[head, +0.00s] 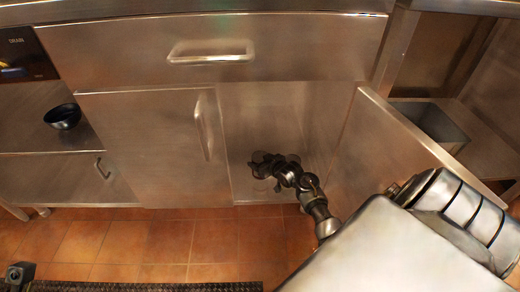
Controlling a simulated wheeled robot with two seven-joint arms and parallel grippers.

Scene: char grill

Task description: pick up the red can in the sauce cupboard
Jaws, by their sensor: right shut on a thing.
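My right gripper (268,168) reaches into the open cupboard (270,115), low near its floor. Its dark fingers are shut on a small round thing, taken to be the red can, which they mostly hide. No clear red shows, and the outline is too small and dim to make out well. My left gripper does not show clearly in the head view.
A closed drawer (300,55) is above the opening, and a closed door (145,150) with a handle is to its left. A dark bowl (63,117) sits on the left shelf. Tiled floor (130,240) lies in front, with a dark mat (150,287) at the bottom.

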